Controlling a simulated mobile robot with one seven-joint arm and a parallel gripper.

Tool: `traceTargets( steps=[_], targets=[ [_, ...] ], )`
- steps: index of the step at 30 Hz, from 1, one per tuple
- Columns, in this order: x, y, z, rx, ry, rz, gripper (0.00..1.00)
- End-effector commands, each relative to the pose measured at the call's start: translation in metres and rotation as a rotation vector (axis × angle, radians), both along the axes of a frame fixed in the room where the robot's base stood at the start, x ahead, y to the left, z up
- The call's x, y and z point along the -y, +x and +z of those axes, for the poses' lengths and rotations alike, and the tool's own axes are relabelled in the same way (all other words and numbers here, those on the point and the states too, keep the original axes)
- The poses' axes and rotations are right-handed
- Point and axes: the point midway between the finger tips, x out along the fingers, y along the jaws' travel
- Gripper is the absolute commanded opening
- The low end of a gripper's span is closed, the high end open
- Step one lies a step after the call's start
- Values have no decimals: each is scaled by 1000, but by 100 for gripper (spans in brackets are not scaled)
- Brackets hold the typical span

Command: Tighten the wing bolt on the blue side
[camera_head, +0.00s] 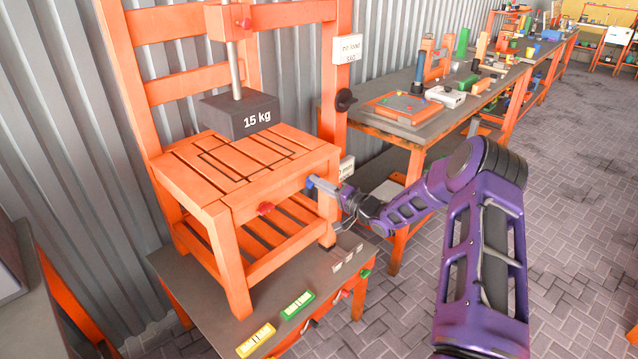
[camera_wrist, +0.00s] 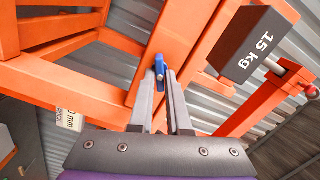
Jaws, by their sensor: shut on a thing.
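The orange slatted stool (camera_head: 221,205) stands on a grey table. The blue wing bolt (camera_head: 311,182) is on its right side, near the top of a leg. It also shows in the wrist view (camera_wrist: 159,66), between my fingertips against the orange wood. My gripper (camera_head: 322,186) reaches it from the right and is shut on it; in the wrist view the fingers (camera_wrist: 161,80) point at the stool. The fingers hide part of the bolt. A red wing bolt (camera_head: 265,208) is on the stool's front side, away from my gripper.
A dark 15 kg weight (camera_head: 240,113) hangs on a rod above the stool seat. An orange frame post (camera_head: 334,90) with a black knob (camera_head: 345,99) stands behind. Green (camera_head: 297,305) and yellow (camera_head: 255,341) levels lie on the table (camera_head: 215,325). A cluttered workbench (camera_head: 425,130) is at right.

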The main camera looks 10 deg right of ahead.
Motion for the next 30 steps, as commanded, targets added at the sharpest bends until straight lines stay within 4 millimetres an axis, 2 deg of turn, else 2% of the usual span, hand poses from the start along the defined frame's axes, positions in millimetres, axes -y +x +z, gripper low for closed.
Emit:
traceTargets(
  steps=[14, 30],
  targets=[
    [1, 0, -2, -39, 50, -3, 0],
    [1, 0, -3, -150, 202, -3, 0]
  ],
)
